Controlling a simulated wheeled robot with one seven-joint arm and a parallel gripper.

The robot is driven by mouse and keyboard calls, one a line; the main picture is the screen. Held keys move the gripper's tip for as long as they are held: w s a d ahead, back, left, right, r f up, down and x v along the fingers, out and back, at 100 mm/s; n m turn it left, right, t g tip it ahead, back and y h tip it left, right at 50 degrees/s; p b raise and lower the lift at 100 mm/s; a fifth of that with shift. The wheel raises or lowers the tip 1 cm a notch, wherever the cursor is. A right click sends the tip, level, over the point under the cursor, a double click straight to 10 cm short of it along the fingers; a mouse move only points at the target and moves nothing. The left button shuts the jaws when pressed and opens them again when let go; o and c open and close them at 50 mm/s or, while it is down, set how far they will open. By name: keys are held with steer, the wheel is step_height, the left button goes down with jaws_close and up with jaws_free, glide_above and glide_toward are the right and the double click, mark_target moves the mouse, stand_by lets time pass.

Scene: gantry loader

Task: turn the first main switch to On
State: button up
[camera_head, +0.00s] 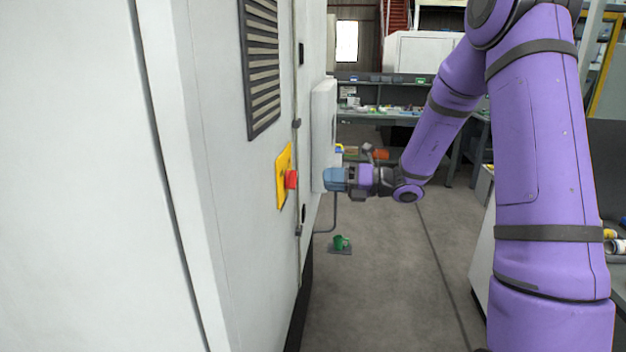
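A main switch with a red knob (291,179) on a yellow plate (283,172) is on the side of the white cabinet, in the left middle of the head view. I cannot read its position. My gripper (335,180) is farther along the same cabinet side, beyond this red knob and apart from it. Its blue end is at the lower part of a pale box (323,130) on the cabinet. A small yellow patch (339,149) shows just above my gripper, mostly hidden. I cannot tell what the fingers touch or whether they are open.
The white cabinet (215,230) fills the left side, with a dark vent grille (262,65). A thin pipe (334,215) runs below the pale box. A small green item (340,242) is low beyond it. A workbench (375,115) stands at the back. The grey floor (390,290) between is clear.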

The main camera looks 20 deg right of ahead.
steer(key=shift+v, duration=1.45)
steer(key=s+a+r+n+g+h, duration=0.3)
steer(key=s+a+n+g, duration=0.15)
steer(key=s+n, duration=0.4)
steer(key=s+a+r+n+g+h, duration=0.35)
steer(key=s+a+n, duration=0.25)
steer(key=s+n, duration=0.25)
steer(key=s+d+r+n+t+h, duration=0.2)
steer(key=s+d+n+h, duration=0.1)
steer(key=s+n, duration=0.4)
steer(key=s+d+r+n+t+h, duration=0.2)
steer(key=s+n+h, duration=0.4)
steer(key=n, duration=0.3)
steer(key=shift+s+d+r, duration=0.4)
steer(key=shift+s+d, duration=0.1)
steer(key=shift+s, duration=0.1)
